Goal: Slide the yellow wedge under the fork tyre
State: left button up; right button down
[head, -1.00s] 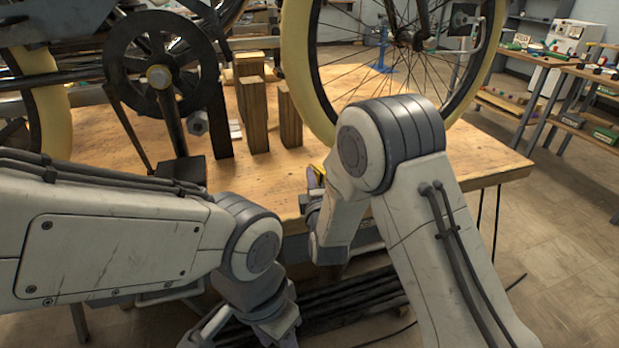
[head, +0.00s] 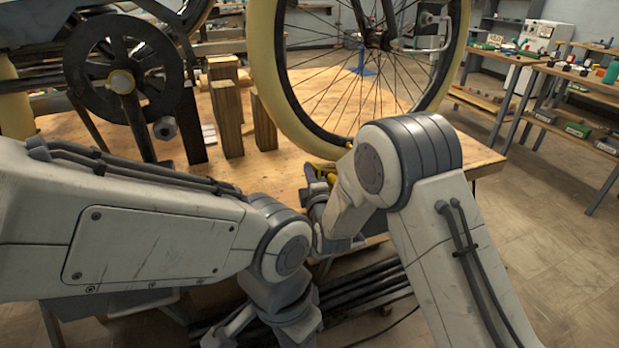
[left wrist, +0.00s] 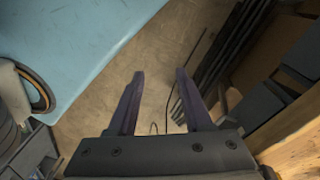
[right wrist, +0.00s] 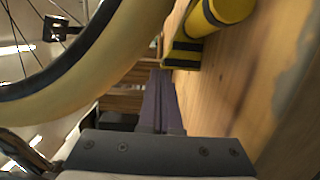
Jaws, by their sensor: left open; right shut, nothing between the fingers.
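The fork tyre (head: 262,70) is the cream tyre with a black band on the upright spoked wheel at the bench; it also fills the upper left of the right wrist view (right wrist: 112,62). The yellow wedge (right wrist: 185,52), with black stripes and a round yellow handle, lies on the bench beside the tyre. In the head view the wedge (head: 327,167) is mostly hidden by my right arm. My right gripper (right wrist: 160,75) is shut and empty, its tips close to the wedge; I cannot tell whether they touch. My left gripper (left wrist: 160,75) is open and empty over the floor.
Wooden blocks (head: 228,118) stand on the wooden bench (head: 295,165) left of the tyre. A crank and chainring (head: 122,80) is further left. Black bars (head: 365,290) lie below the bench. Shelves (head: 560,85) stand at the right, beyond open floor.

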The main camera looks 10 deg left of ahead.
jog(key=s+a, duration=0.2)
jog(key=a, duration=0.1)
jog(key=shift+a, duration=0.1)
jog(key=shift+s, duration=0.9)
pick_arm(q)
jog(key=shift+s+a+r, duration=0.1)
jog(key=shift+s+a, duration=0.2)
jog(key=shift+s, duration=0.05)
grip_shut()
pick_arm(e)
jog(key=v, duration=0.8)
jog(key=shift+d, duration=0.25)
